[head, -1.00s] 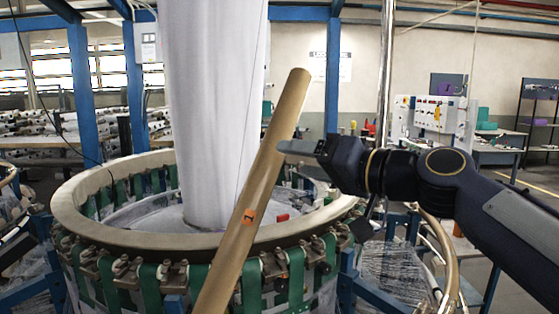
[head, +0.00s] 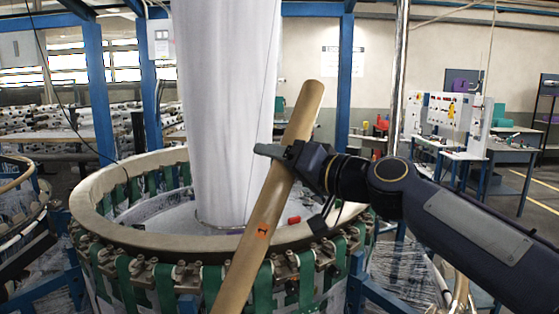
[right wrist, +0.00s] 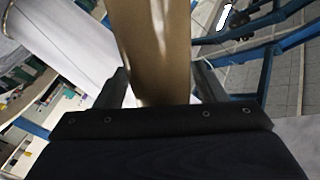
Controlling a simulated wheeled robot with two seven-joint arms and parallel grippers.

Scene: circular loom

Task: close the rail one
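Rail one (head: 262,215) is a long tan bar with an orange label marked 1. It stands tilted across the front of the round loom's ring (head: 85,205), its top leaning right. My right gripper (head: 272,152) is at the upper part of the rail. In the right wrist view, the rail (right wrist: 150,40) passes between the two fingers (right wrist: 160,88), with a gap at the left finger, so the gripper looks open around it. The rail's lower end is cut off by the picture's bottom edge. My left gripper is not in view.
A tall white fabric tube (head: 228,100) rises from the loom's middle. A small red piece (head: 294,220) lies by the ring's inner right. Blue posts (head: 345,90) stand behind. A workbench with a white panel (head: 452,110) is at the back right.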

